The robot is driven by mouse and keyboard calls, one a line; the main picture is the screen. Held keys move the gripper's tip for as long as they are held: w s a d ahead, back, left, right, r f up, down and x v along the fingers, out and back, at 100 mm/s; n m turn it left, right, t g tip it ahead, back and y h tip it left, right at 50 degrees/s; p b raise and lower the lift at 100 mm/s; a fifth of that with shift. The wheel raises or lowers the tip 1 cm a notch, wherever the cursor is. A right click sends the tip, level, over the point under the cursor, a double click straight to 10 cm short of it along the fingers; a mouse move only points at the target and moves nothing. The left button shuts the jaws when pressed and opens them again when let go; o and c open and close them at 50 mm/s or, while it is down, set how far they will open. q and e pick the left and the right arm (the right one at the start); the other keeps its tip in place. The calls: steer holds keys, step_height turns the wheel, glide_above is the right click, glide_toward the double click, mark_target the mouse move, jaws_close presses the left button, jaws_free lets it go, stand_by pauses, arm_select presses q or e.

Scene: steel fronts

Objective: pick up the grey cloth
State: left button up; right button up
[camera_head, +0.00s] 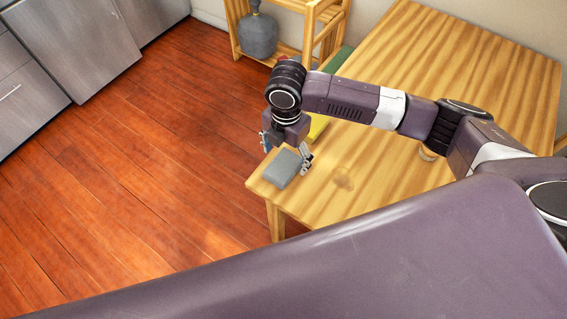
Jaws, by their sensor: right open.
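The grey cloth (281,170) looks like a folded pad. It lies on the wooden table (400,60) at its near left corner. My right gripper (286,155) points down just above and behind the cloth, with its fingers spread. One finger shows beside the cloth's right edge and the other is at its far left. I cannot tell whether the fingers touch the cloth. My left gripper is not in view.
A yellow item (318,127) lies behind my gripper, partly hidden. A green item (338,60) shows at the table's far left edge. A wooden shelf (325,25) with a grey vase (258,36) stands behind.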

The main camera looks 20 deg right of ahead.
mark_target(285, 163)
steer(key=f, duration=0.3)
steer(key=shift+w+d, duration=0.1)
steer(key=shift+w, duration=0.3)
steer(key=shift+f+p, duration=0.3)
steer(key=shift+f, duration=0.5)
steer(key=shift+w, duration=0.1)
steer(key=c, duration=1.3)
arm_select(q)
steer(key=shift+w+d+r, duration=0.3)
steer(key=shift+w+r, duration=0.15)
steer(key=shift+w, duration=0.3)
arm_select(e)
steer(key=shift+o, duration=0.2)
steer(key=shift+r, duration=0.1)
steer(key=shift+r, duration=0.5)
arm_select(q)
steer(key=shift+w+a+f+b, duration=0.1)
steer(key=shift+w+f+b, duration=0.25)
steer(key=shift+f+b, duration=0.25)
arm_select(e)
step_height(285, 163, up, 19)
